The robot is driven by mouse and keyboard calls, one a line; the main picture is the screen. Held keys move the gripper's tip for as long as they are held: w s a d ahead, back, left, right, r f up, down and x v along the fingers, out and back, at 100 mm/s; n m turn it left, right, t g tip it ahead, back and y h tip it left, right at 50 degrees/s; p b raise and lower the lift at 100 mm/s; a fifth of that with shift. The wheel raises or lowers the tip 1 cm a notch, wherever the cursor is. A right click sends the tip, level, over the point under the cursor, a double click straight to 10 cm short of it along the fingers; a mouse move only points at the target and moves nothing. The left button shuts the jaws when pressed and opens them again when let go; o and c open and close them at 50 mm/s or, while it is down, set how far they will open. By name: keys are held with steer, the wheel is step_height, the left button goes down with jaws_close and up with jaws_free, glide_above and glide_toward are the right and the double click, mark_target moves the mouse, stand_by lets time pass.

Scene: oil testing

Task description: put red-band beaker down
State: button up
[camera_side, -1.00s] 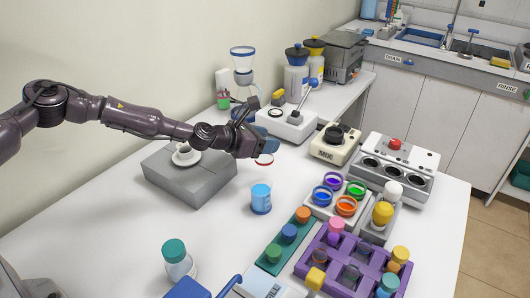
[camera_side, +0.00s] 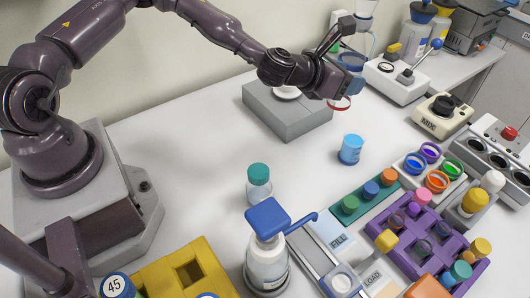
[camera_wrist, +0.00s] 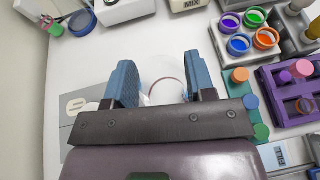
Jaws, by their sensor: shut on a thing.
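My gripper (camera_side: 349,84) is shut on the red-band beaker (camera_side: 340,104), a clear vessel with a red rim. In the side view the rim shows just below the blue fingers, by the right end of the grey block; most of the glass is hidden by the fingers. In the wrist view the beaker (camera_wrist: 168,90) sits between the two blue fingers of my gripper (camera_wrist: 162,84). White bench top lies around it. I cannot tell whether the beaker touches the bench.
A grey block (camera_side: 280,122) with a white dish stands behind. A blue beaker (camera_side: 351,150) stands in front, near a green strip of coloured caps (camera_side: 362,203). A purple rack (camera_side: 430,240) and colour pots (camera_side: 437,181) are at right. White bench (camera_side: 200,140) is clear at left.

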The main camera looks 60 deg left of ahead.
steer(key=s+a+r+h, duration=0.1)
steer(key=s+a, duration=0.1)
steer(key=s, duration=0.4)
step_height(320, 180, down, 5)
steer(key=d+m+g+h, duration=0.2)
steer(key=m+h, duration=0.3)
steer(key=m, duration=0.1)
steer(key=s+a+f+m+g+h, duration=0.2)
steer(key=m+g, duration=0.1)
steer(key=s+a+f+m+g+h, duration=0.2)
steer(key=s+m+g, duration=0.1)
steer(key=s+a+f+m+g+h, duration=0.2)
steer(key=s+m+g, duration=0.1)
steer(key=g, duration=0.1)
steer(key=shift+a+f+m, duration=0.2)
steer(key=shift+a+m, duration=0.05)
steer(key=shift+m, duration=0.15)
steer(key=shift+s+a+f, duration=0.15)
steer(key=shift+f, duration=1.35)
steer(key=shift+f, duration=0.1)
steer(key=o, duration=0.9)
